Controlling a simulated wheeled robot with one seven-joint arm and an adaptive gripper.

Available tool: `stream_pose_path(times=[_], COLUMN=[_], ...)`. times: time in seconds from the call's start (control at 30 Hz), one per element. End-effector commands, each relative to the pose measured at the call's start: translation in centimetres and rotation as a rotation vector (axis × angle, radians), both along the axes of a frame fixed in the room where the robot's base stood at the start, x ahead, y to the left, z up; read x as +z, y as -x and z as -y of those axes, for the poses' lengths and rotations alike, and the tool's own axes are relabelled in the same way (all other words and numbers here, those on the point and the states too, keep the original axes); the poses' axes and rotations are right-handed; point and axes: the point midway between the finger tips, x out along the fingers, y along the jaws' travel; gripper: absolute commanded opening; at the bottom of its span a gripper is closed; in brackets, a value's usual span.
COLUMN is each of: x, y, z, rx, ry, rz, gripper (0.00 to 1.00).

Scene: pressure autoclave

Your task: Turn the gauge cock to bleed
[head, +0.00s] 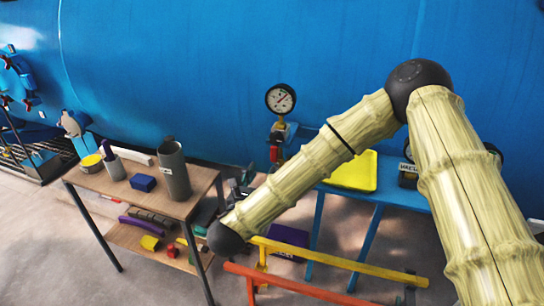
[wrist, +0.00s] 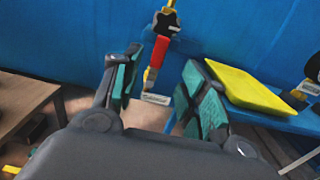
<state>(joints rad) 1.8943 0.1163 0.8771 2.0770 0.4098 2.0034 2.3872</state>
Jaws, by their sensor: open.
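The gauge cock shows in the head view with a dark body and a red handle (head: 274,153) that hangs down below the round pressure gauge (head: 281,99). In the wrist view the red handle (wrist: 157,53) hangs nearly upright, with a yellow piece and a small white label (wrist: 155,98) below it. My gripper (wrist: 161,60) is open and empty, its green-padded fingers on either side of the handle in the picture. The handle looks beyond the fingertips, with no contact visible.
A yellow tray (head: 352,171) lies on a blue stand right of the cock. A wooden table (head: 105,183) with a grey cylinder (head: 173,170) and small items stands left. Yellow and orange rails (head: 335,262) run low in front. The blue vessel wall (head: 200,60) fills the back.

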Motion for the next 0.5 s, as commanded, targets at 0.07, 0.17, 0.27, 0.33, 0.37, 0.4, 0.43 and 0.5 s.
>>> stream_pose_path(times=[0.07,0.17,0.27,0.33,0.37,0.4,0.43,0.5], x=[0.1,0.1,-0.1,-0.2,-0.1,-0.1,-0.2,-0.1], y=[-0.7,-1.7,-2.1,-2.3,-2.4,-2.5,-2.6,-2.9], z=[0.4,0.8,0.7,0.6,0.6,0.6,0.6,0.7], rx=[-0.004,-0.005,0.002,0.004,0.005,0.006,0.007,0.008], ry=[-0.001,0.001,-0.001,-0.001,-0.002,-0.003,-0.002,-0.003], rz=[-0.003,-0.003,-0.005,-0.008,-0.008,-0.009,-0.009,-0.009], gripper=[0.43,0.43,0.43,0.43,0.43,0.43,0.43,0.43])
